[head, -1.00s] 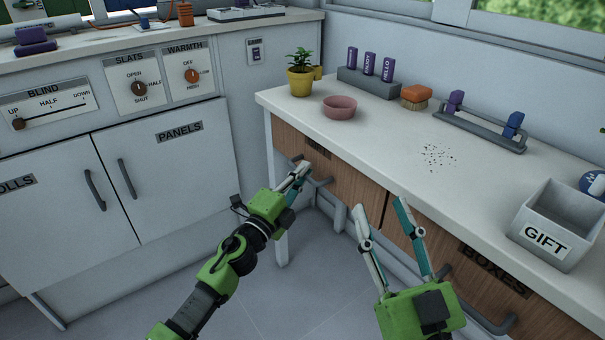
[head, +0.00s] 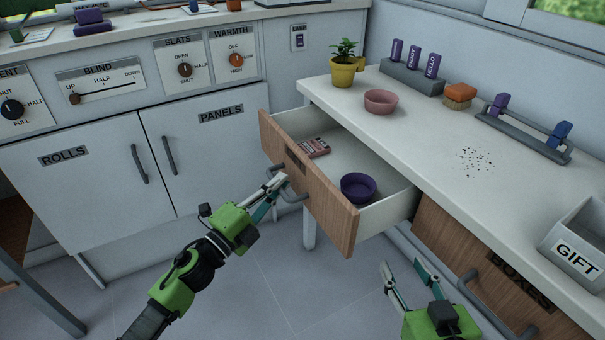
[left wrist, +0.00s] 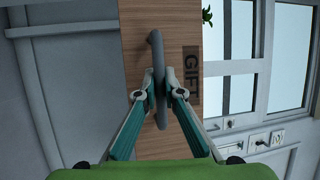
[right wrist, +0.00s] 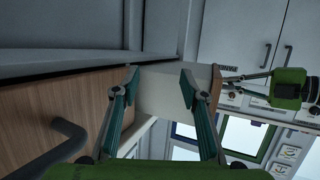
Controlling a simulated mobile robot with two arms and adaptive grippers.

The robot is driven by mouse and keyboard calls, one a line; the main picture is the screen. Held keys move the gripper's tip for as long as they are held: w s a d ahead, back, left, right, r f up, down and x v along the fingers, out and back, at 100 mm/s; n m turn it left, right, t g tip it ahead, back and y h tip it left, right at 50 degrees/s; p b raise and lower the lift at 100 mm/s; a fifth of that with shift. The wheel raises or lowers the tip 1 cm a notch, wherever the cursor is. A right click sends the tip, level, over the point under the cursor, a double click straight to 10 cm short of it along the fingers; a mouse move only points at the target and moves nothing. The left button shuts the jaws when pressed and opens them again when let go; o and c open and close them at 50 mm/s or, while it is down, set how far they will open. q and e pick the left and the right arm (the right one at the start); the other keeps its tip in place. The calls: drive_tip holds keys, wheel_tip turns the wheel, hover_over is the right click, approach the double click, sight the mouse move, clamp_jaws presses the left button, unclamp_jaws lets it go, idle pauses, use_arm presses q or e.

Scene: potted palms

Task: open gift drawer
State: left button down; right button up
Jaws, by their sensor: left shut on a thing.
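The gift drawer (head: 330,205) has a wood front and stands pulled out from the white counter. In the left wrist view its front (left wrist: 135,60) carries a GIFT label (left wrist: 191,68). My left gripper (head: 278,185) is shut on the grey bar handle (left wrist: 158,60) of this drawer. Inside the drawer lie a purple bowl (head: 358,187) and a small reddish packet (head: 315,147). My right gripper (head: 402,270) is open and empty, low in front of the BOXES drawer (head: 480,270). It also shows open in the right wrist view (right wrist: 160,78).
On the counter (head: 420,135) stand a potted plant (head: 343,65), a pink bowl (head: 380,102), a brush (head: 460,95), a rack (head: 520,135) and a GIFT bin (head: 580,245). Dark specks lie on the counter. The floor (head: 300,290) ahead is clear.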

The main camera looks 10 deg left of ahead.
use_arm(q)
drive_tip(key=shift+s+a, duration=0.65)
drive_tip(key=shift+a, duration=0.25)
drive_tip(key=shift+s+a, duration=0.65)
drive_tip(key=shift+a, duration=0.25)
use_arm(e)
drive_tip(key=shift+s+d+f+g, duration=0.2)
drive_tip(key=shift+f+g, duration=0.1)
drive_tip(key=shift+f, duration=0.2)
use_arm(q)
drive_tip(key=c, duration=2.1)
unclamp_jaws()
drive_tip(key=shift+c, duration=0.2)
drive_tip(key=shift+s, duration=0.1)
drive_tip(key=v, duration=1.1)
drive_tip(key=shift+s+a, duration=0.25)
drive_tip(key=shift+s, duration=0.05)
